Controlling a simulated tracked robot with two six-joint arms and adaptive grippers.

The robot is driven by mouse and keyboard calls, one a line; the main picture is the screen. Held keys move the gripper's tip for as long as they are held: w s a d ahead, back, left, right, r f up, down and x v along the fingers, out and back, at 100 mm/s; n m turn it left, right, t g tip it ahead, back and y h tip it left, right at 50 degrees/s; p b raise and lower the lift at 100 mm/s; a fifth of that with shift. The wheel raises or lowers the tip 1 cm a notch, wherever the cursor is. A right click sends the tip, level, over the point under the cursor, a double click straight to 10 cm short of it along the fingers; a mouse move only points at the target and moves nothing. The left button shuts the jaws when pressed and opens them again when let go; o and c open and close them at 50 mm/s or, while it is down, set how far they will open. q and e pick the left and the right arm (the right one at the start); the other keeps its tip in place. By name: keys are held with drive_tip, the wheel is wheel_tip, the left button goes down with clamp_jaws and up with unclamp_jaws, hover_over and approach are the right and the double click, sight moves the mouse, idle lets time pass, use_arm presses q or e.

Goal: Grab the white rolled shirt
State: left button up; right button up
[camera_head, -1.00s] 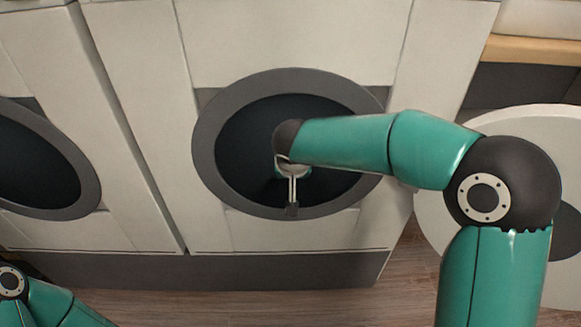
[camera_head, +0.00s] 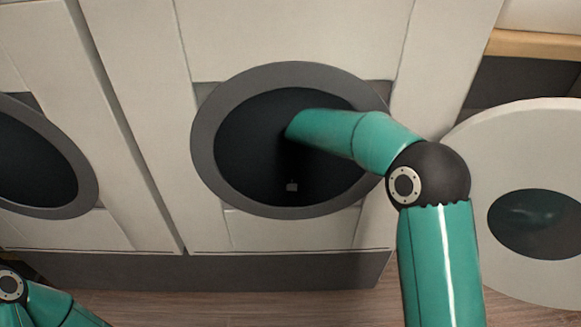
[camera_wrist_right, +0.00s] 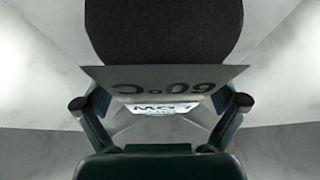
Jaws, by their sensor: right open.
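I cannot make out a white rolled shirt in either view. My right arm reaches through the round opening of the middle washing machine (camera_head: 215,80), and its gripper is hidden in the dark inside in the head view. In the right wrist view my right gripper (camera_wrist_right: 160,103) is open, its two fingers far apart, with nothing held between them. A flat grey panel with reversed "60°C" lettering (camera_wrist_right: 165,83) and a small bright label (camera_wrist_right: 160,108) show between and beyond the fingers. My left gripper is out of view; only part of its arm shows at lower left.
The dark ring (camera_head: 203,140) of the opening surrounds my right forearm. The open round door (camera_head: 470,140) stands at right. Another machine's round dark front (camera_head: 35,160) is at left. Wooden floor (camera_head: 240,308) lies below.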

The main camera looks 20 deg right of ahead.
drive_tip(key=shift+c, duration=0.4)
drive_tip(key=c, duration=1.3)
